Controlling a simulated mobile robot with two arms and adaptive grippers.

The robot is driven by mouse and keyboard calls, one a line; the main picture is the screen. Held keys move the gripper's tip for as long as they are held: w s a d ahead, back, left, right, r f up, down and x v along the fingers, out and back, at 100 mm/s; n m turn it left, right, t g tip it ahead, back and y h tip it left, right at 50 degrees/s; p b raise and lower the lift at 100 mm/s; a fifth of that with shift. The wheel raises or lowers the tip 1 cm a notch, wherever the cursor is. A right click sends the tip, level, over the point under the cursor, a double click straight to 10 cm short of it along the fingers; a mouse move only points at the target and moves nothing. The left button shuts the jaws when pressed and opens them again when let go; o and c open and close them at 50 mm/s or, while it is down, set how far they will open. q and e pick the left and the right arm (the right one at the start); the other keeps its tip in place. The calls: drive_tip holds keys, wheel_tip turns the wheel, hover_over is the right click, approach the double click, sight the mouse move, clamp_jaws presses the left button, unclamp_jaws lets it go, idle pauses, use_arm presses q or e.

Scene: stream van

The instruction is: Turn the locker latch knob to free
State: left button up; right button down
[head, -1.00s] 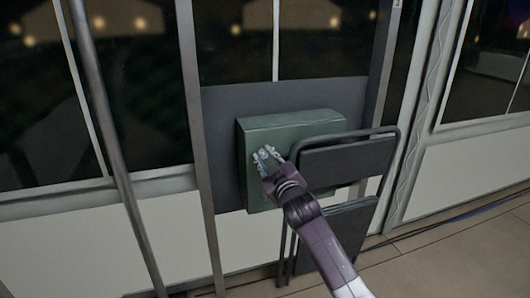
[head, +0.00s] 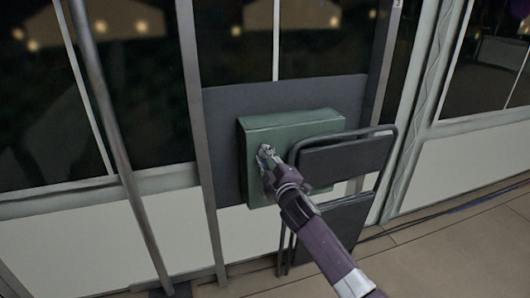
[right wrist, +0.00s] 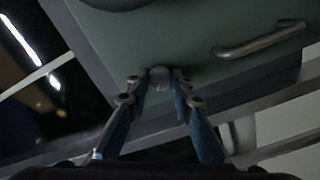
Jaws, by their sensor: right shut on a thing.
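The green locker (head: 300,128) is a box fixed on a grey panel. Its latch knob (right wrist: 160,79) is a small round grey piece on the locker's face, seen in the right wrist view. My right gripper (head: 265,153) is at the left part of the locker's front face. In the right wrist view its fingertips (right wrist: 161,76) lie on both sides of the knob and are shut on it. In the head view the gripper mostly hides the knob. My left gripper is not in view.
A metal bar handle (right wrist: 258,42) is on the locker's face, apart from the knob. A dark folding chair (head: 345,158) stands close at the right, beside my right arm. A grey pole (head: 120,165) stands at the left. Floor is open at the lower right.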

drive_tip(key=n+p, duration=0.2)
drive_tip(key=n, duration=0.3)
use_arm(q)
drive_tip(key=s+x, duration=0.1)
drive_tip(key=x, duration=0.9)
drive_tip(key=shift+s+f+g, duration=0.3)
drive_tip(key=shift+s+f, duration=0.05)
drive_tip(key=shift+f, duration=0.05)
use_arm(e)
drive_tip(key=shift+f+n, duration=0.1)
drive_tip(key=shift+n, duration=1.4)
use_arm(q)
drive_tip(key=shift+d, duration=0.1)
use_arm(e)
drive_tip(key=c, duration=1.7)
unclamp_jaws()
drive_tip(key=shift+s+d, duration=0.2)
drive_tip(key=shift+s, duration=0.3)
drive_tip(key=v, duration=1.1)
drive_tip(key=shift+a, duration=0.1)
